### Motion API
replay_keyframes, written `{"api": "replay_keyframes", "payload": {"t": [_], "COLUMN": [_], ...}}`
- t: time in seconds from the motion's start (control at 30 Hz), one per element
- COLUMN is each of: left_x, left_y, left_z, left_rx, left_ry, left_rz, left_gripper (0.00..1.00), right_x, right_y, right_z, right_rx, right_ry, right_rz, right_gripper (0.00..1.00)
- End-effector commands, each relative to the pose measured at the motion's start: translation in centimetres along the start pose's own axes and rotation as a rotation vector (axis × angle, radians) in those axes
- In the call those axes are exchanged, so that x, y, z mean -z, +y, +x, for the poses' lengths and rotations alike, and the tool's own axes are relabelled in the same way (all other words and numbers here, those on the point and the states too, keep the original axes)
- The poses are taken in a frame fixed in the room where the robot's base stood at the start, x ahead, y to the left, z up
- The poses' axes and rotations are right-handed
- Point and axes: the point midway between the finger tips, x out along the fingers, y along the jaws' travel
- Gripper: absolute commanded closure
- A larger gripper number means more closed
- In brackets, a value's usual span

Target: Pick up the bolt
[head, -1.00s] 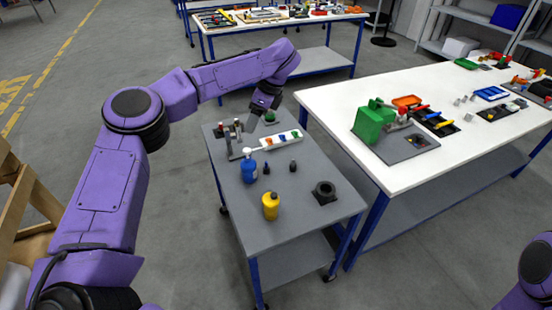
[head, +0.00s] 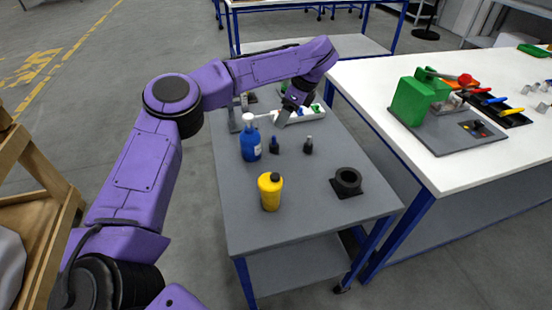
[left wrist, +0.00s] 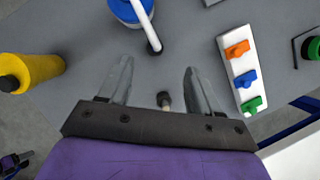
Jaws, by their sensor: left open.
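Two small dark upright pieces that look like bolts stand on the grey cart top, a left one (head: 274,145) and a right one (head: 308,145). I cannot tell which is the task's bolt. My left gripper (head: 281,120) is open and empty, pointing down just behind them, near the white strip. In the left wrist view, one small bolt-like piece (left wrist: 164,100) shows between the open fingers (left wrist: 158,66), close to the gripper's base in the picture; the fingers do not touch it.
A blue bottle (head: 250,140) with a white spout and a yellow bottle (head: 270,191) stand on the cart (head: 310,205). A black ring (head: 348,181) sits at its right. A white strip (head: 300,115) holds coloured pieces. A white table (head: 370,80) with a green device stands beyond.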

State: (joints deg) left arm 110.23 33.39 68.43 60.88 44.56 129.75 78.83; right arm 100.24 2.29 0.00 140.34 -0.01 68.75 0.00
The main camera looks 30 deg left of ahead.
Motion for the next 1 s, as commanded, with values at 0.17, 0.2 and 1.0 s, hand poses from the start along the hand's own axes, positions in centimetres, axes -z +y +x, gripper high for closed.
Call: {"api": "replay_keyframes", "payload": {"t": [0.17,0.2,1.0], "left_x": [0.2,0.2,0.9], "left_y": [0.1,0.1,0.3], "left_z": [2.9,3.6,11.1], "left_rx": [-0.004,-0.004,0.001], "left_ry": [0.0,0.001,0.001], "left_rz": [0.001,-0.001,-0.001], "left_gripper": [0.37,0.37,0.56], "right_x": [-0.1,-0.1,0.7], "right_y": [0.0,0.0,0.1], "right_z": [0.3,0.1,-1.6], "right_rx": [0.0,0.0,0.0], "right_ry": [0.0,0.0,0.0], "right_rz": [0.0,0.0,0.0], "right_gripper": [0.57,0.57,0.57]}}
